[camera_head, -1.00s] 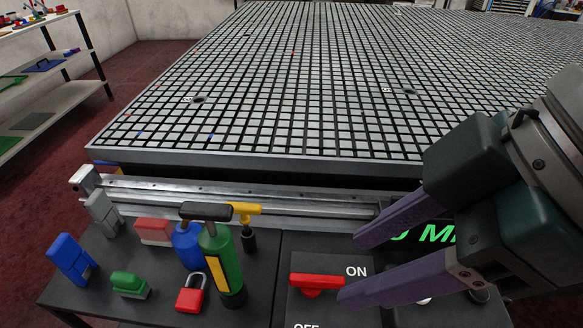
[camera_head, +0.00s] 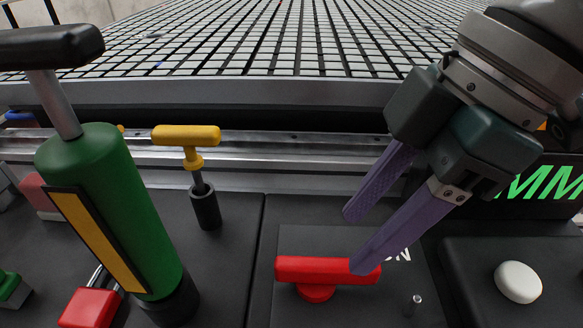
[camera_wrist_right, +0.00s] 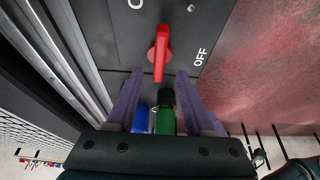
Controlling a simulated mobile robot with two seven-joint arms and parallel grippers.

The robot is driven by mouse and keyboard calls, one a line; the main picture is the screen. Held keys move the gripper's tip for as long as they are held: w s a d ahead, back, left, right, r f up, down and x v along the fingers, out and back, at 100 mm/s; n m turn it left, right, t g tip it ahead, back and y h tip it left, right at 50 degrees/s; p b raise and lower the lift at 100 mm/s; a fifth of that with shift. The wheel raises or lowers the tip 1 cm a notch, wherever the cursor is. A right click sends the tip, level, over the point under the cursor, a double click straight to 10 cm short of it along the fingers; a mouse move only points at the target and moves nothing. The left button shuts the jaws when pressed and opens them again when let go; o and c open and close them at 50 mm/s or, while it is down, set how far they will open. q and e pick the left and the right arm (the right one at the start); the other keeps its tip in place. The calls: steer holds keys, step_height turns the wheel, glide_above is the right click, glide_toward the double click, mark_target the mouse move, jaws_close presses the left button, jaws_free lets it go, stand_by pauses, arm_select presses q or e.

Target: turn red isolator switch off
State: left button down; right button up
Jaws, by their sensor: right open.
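The red isolator switch (camera_head: 318,270) has a bar handle on a dark panel (camera_head: 345,240). In the head view its handle lies crosswise, with the ON label mostly covered by my gripper. My right gripper (camera_head: 356,242) is open, its purple fingers coming from the upper right. The near fingertip overlaps the handle's right end in the picture; I cannot tell if they touch. In the right wrist view the red handle (camera_wrist_right: 160,50) points down between the open fingertips (camera_wrist_right: 158,76), and the OFF label (camera_wrist_right: 201,57) is to its right. My left gripper is not in view.
A green pump-like cylinder with a black handle (camera_head: 110,205) stands left, with a yellow T-handle (camera_head: 187,136) beside it. A red padlock (camera_head: 90,308) lies front left. A white round button (camera_head: 518,282) is at right. The metal rail and grid table (camera_head: 250,92) lie behind.

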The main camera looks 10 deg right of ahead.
mark_target(330, 263)
steer(key=b+x, duration=0.1)
steer(key=x, duration=0.4)
steer(key=shift+w+a+f+b, duration=0.1)
steer(key=shift+a+f+b, duration=0.05)
steer(key=shift+f+b, duration=0.25)
jaws_close()
